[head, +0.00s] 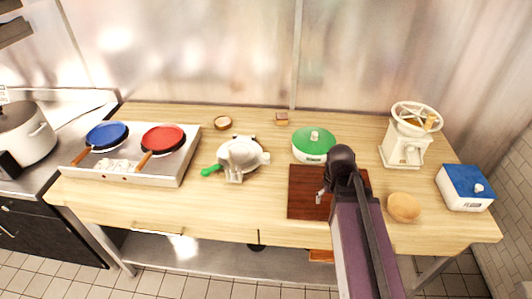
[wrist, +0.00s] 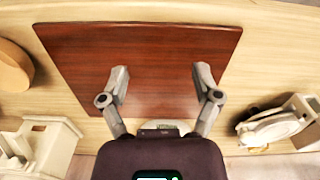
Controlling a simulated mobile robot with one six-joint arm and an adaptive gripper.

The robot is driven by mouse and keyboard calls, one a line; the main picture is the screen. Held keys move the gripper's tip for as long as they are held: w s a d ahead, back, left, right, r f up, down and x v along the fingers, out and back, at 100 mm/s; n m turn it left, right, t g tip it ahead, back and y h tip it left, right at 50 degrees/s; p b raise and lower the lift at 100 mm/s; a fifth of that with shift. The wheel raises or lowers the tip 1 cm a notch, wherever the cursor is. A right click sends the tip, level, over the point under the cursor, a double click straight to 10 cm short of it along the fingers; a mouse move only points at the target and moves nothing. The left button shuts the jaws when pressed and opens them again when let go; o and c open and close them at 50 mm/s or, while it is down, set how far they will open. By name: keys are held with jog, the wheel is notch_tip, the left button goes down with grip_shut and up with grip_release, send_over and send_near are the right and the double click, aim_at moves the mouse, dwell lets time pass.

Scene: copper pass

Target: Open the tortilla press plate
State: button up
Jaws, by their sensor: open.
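The tortilla press (head: 240,155) is pale grey-white with a round plate and stands on the wooden counter left of centre in the head view. Its top plate appears to lie flat, down on the base. The press also shows in part at the right of the wrist view (wrist: 272,128). My gripper (wrist: 161,72) is open and empty above a dark red-brown board (wrist: 140,45), to the right of the press in the head view and apart from it (head: 322,192).
A two-pan griddle (head: 117,170) stands to the left of the press. A green-lidded container (head: 314,147) stands behind the board (head: 303,205). The counter in front of the press is clear.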

jog(key=w+a+r+n+p, duration=0.2)
jog(key=w+a+r+p, duration=0.1)
jog(key=w+a, duration=0.4)
jog(key=w+a+r+n+p, duration=0.3)
jog(key=w+a+r, duration=0.1)
jog(key=w, duration=0.5)
notch_tip(320, 180, up, 3)
jog(key=n+p, duration=0.3)
jog(key=p, duration=0.1)
send_over(266, 155)
jog(key=shift+r, duration=0.2)
jog(key=shift+f, duration=0.15)
notch_tip(266, 155, down, 14)
jog(key=b, duration=1.4)
jog(key=shift+r, duration=0.25)
